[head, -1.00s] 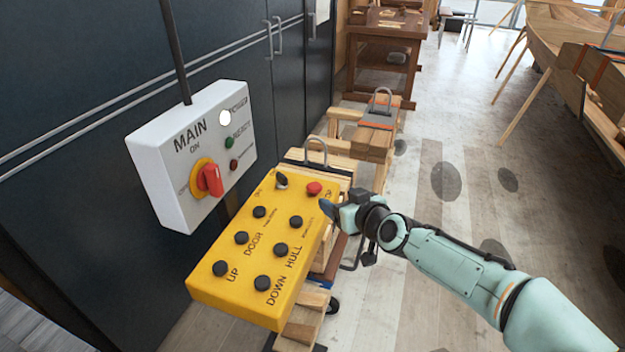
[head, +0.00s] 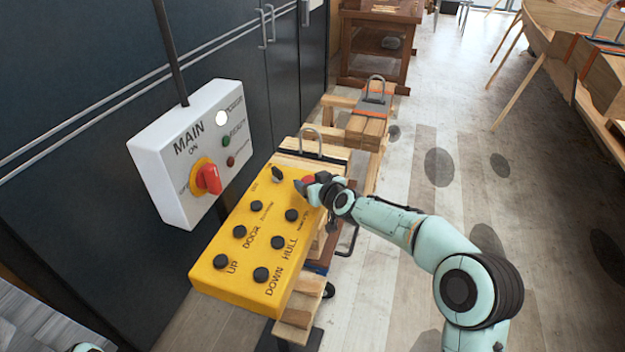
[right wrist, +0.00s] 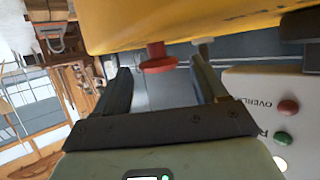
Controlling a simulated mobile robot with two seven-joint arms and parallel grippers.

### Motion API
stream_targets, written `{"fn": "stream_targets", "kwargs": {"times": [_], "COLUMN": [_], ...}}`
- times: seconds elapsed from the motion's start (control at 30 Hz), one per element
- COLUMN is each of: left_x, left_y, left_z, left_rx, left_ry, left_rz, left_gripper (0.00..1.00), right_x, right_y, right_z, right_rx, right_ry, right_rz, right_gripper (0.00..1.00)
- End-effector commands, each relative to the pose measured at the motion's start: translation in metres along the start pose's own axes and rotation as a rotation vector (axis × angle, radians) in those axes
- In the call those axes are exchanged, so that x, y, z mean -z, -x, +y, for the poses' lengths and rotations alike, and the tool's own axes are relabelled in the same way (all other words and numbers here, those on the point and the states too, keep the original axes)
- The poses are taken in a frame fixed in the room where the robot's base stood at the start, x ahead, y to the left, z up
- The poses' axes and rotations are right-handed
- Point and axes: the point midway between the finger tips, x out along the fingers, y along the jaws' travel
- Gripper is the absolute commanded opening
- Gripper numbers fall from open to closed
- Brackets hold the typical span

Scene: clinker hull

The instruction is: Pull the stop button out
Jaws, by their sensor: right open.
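The yellow control box (head: 216,277) has black buttons marked DOOR, HULL, UP and DOWN, and a black switch (head: 277,174). Its red stop button (head: 308,179) is at the far right corner, partly hidden by my right gripper (head: 312,189). In the right wrist view the red mushroom-shaped stop button (right wrist: 157,62) sticks out from the yellow box between the two fingertips. My right gripper (right wrist: 160,72) is open, with a gap showing on both sides of the button. My left gripper is not in view.
A white MAIN box (head: 165,165) with a red rotary switch (head: 208,179) hangs left of the yellow box, before dark cabinets (head: 75,220). Wooden blocks and trestles (head: 365,128) stand behind. The floor to the right (head: 400,190) is mostly clear.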

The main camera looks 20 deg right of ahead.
Motion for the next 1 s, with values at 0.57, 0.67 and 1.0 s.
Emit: {"fn": "stream_targets", "kwargs": {"times": [0.57,0.67,1.0], "left_x": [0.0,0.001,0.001], "left_y": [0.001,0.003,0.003], "left_z": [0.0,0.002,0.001], "left_rx": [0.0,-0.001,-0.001], "left_ry": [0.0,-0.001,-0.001], "left_rz": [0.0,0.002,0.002], "left_gripper": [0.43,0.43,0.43], "right_x": [0.003,0.01,0.011], "right_y": [0.001,0.004,0.004], "right_z": [0.0,0.0,0.0], "right_rx": [0.0,0.0,-0.002], "right_ry": [0.001,0.002,-0.001], "right_rz": [0.001,0.002,0.005], "right_gripper": [0.0,0.0,0.72]}}
